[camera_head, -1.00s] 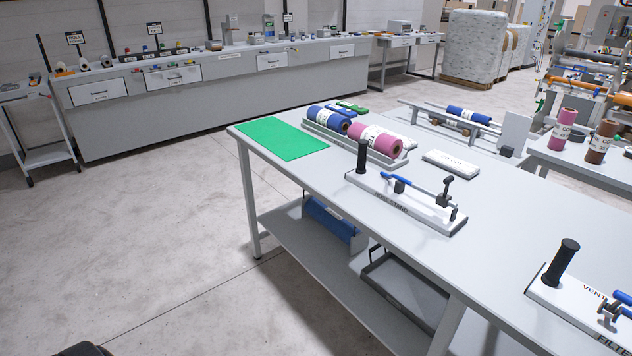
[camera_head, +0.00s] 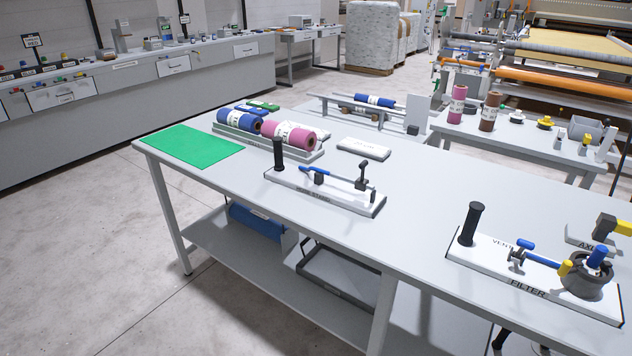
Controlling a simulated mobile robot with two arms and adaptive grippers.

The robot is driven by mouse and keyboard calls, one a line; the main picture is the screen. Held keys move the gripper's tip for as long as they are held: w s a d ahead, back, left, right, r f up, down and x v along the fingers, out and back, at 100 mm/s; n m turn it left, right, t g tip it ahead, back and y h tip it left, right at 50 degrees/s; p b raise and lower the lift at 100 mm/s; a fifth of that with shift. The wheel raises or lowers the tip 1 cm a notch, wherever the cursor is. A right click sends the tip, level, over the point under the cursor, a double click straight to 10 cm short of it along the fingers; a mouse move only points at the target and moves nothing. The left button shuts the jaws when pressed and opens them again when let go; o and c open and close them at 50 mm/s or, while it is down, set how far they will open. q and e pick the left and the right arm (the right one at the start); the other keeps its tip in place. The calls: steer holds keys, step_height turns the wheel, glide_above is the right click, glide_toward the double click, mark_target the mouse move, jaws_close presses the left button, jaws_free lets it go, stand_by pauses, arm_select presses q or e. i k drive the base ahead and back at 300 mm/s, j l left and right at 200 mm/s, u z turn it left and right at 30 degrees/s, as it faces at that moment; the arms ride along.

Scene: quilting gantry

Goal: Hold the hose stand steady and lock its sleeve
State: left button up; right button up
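The hose stand (camera_head: 350,201) is a white plate lying on the grey table, in the middle of the view. A black upright handle (camera_head: 279,155) rises from its left end. A blue-handled lever (camera_head: 316,170) with a grey rod lies across dark supports on it. A dark upright post with a knob (camera_head: 363,174) stands towards its right end. I cannot tell which part is the sleeve or whether it is locked. Neither of my grippers shows in this view, and nothing is touching the stand.
A vent filter fixture (camera_head: 475,257) with its own black handle and blue lever sits on the table at the right. Blue and pink rolls (camera_head: 290,135) lie in a tray behind the stand. A green mat (camera_head: 190,146) covers the left end. The table between both fixtures is clear.

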mark_target(361, 184)
steer(key=i+j+z, duration=0.25)
steer(key=z, duration=0.25)
steer(key=i+j+z, duration=0.25)
steer(key=j+z, duration=0.2)
